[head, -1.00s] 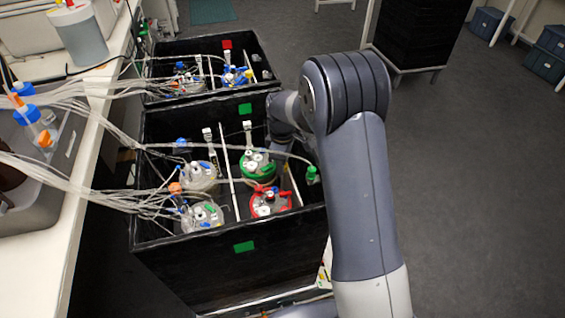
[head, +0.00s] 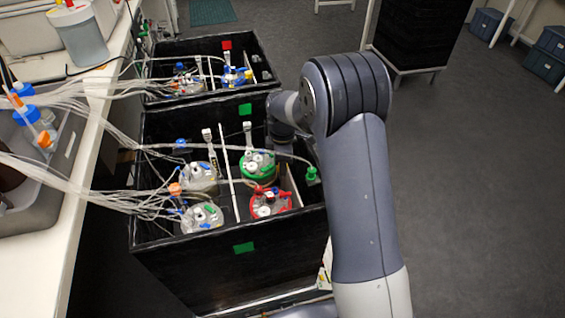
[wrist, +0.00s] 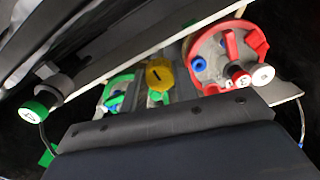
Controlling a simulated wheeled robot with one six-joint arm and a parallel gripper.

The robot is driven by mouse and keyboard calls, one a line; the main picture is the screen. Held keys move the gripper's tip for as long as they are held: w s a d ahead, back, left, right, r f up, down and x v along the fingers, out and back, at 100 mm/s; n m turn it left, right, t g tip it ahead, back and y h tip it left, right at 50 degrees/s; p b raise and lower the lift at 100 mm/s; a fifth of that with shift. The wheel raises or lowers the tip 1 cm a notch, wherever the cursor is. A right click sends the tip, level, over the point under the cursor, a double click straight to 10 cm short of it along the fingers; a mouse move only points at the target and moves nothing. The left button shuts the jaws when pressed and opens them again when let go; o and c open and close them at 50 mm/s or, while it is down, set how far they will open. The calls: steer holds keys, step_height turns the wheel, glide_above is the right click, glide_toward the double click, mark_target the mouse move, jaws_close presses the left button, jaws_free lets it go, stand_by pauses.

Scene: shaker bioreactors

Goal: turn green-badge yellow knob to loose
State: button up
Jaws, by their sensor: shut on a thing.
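The yellow knob (wrist: 160,74) shows in the wrist view with a dark mark on its top. It lies just past the edge of my gripper (wrist: 165,108), between a green-ringed and a red-ringed vessel. In the head view green badges (head: 245,247) mark the nearer black box (head: 190,262). My wrist reaches into this box at its right side, and my arm hides the gripper and knob there.
The box holds a green-ringed vessel (head: 257,166), a red-ringed vessel (head: 270,204) and two clear-topped vessels at the left. Many tubes (head: 95,175) run from them to the bench (head: 85,165). A second black box (head: 205,48) stands behind.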

steer(key=o, duration=1)
steer(key=shift+c, duration=0.2)
step_height(320, 180, up, 11)
steer(key=shift+f, duration=0.1)
step_height(320, 180, down, 11)
steer(key=shift+r, duration=0.1)
stand_by(0.4)
